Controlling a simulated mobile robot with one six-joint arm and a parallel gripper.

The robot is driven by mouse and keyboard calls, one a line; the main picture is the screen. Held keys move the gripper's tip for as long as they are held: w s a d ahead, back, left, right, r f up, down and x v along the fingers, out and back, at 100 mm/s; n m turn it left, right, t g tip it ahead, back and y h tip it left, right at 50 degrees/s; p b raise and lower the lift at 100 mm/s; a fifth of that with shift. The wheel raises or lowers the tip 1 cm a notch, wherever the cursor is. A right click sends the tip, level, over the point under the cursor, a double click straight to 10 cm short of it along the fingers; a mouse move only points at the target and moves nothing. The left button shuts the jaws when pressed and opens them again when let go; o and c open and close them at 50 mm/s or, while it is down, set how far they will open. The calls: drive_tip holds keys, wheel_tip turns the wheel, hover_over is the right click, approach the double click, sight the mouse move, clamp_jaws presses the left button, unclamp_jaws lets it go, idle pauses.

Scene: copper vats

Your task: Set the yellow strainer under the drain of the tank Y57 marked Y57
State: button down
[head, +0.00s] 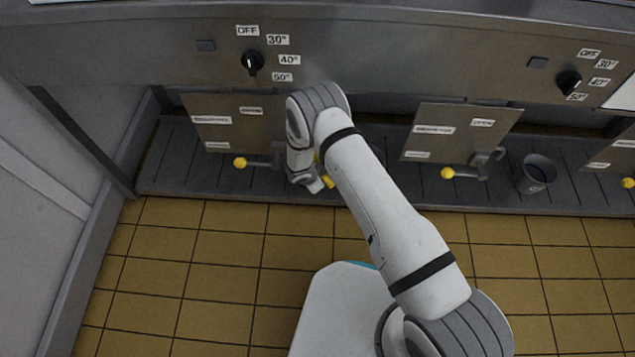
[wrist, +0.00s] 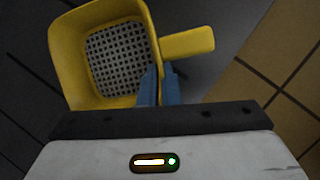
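The yellow strainer (wrist: 62,50) fills the upper left of the wrist view, with a dark mesh bottom and a stub handle to the right. The blue fingers of my gripper (wrist: 160,68) are close together on either side of its wall, near the handle. In the head view only a bit of the strainer (head: 328,181) shows beside my gripper (head: 318,186), over the grey ledge. Left of it, a yellow-knobbed drain lever (head: 240,162) sticks out below a tank panel (head: 225,120); its outlet is partly hidden by my arm. No Y57 mark is readable.
A second drain (head: 490,158) with a yellow-knobbed lever (head: 447,173) is at the right. A dark grey container (head: 535,174) stands on the slatted ledge (head: 400,184) beside it. A metal post (head: 85,140) borders the left. The tiled floor in front is clear.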

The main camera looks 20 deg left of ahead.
drive_tip(key=shift+f, duration=0.1)
drive_tip(key=c, duration=1.6)
unclamp_jaws()
drive_tip(key=shift+c, duration=0.2)
drive_tip(key=shift+r, duration=0.3)
drive_tip(key=p+v, duration=0.4)
drive_tip(key=v, duration=0.7)
drive_tip(key=shift+s+r, duration=0.15)
drive_tip(key=shift+r, duration=0.2)
drive_tip(key=shift+a, duration=0.1)
